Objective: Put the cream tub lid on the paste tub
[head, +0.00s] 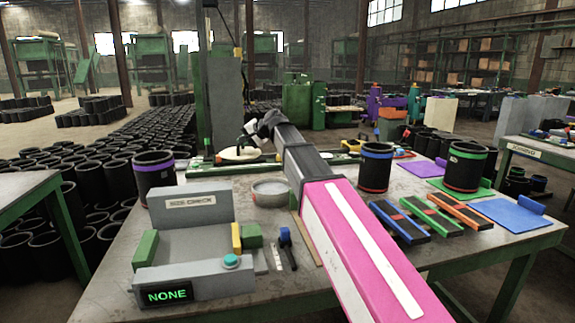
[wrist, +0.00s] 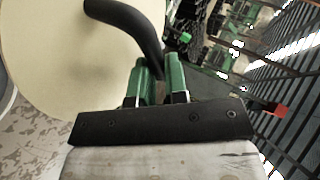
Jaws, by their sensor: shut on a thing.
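The cream tub lid (head: 239,154) is a flat pale disc with a curved black handle. In the wrist view the lid (wrist: 50,60) fills the upper left, and its black handle (wrist: 132,22) runs down to the green fingertips. My gripper (wrist: 160,80) is shut on that handle; the exact contact is partly hidden. In the head view my gripper (head: 252,138) is at the far side of the table, above the lid. The paste tub (head: 271,193) is a low grey round tub on the table, nearer than the lid and to its right. The lid is apart from it.
A grey size-check station (head: 190,240) with a screen reading NONE stands at front left. A black sleeve with a purple band (head: 154,174) stands behind it. Two sleeves (head: 375,168) (head: 464,168), coloured gauges (head: 433,216) and mats (head: 510,214) lie right of my arm.

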